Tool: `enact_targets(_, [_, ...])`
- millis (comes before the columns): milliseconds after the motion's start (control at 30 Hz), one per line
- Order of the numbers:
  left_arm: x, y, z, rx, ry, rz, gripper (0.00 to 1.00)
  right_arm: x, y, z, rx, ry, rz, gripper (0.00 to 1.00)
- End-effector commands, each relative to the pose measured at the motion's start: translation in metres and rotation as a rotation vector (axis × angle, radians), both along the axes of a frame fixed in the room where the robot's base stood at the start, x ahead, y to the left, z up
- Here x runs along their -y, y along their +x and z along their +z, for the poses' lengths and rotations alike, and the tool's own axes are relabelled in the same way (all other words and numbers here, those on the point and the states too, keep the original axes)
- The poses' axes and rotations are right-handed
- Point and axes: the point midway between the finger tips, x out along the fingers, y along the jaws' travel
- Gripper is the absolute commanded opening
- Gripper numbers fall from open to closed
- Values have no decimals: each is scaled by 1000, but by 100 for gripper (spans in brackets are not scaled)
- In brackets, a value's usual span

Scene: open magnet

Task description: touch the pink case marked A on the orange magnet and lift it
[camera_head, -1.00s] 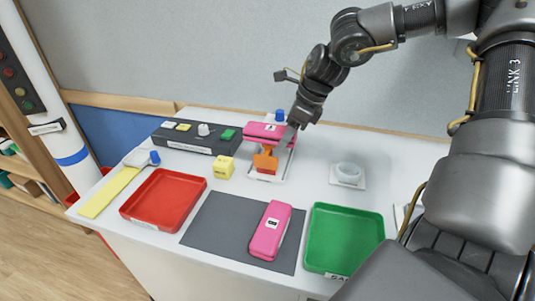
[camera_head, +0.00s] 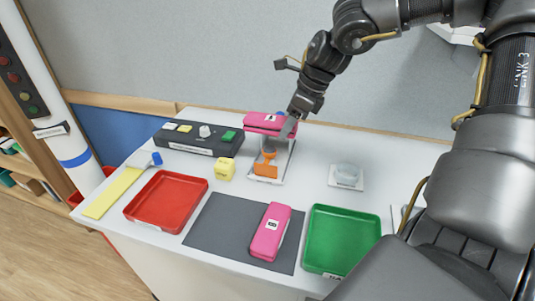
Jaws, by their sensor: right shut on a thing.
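A second pink case (camera_head: 270,232) with a white label lies on the grey mat. My left gripper is not in view.
A red tray (camera_head: 128,210) and a green tray (camera_head: 374,238) flank the grey mat (camera_head: 215,222). A yellow strip (camera_head: 110,194) lies at left.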

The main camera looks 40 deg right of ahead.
Motion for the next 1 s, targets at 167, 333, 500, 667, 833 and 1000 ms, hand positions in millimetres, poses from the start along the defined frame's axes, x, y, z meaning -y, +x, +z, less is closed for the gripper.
enact_targets(167, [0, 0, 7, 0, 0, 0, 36, 0, 0, 12, 1, 0, 0, 26])
enact_targets(333, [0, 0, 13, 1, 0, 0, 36, 0, 0, 21, 1, 1, 0, 26])
enact_targets(500, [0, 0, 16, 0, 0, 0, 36, 0, 0, 27, 1, 0, 0, 26])
enact_targets(667, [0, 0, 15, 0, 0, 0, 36, 0, 0, 27, 1, 1, 0, 26])
enact_targets(833, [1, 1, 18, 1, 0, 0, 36, 0, 0, 29, 1, 1, 0, 26])
enact_targets(1000, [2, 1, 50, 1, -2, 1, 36, 0, 0, 62, 1, 0, 0, 26])
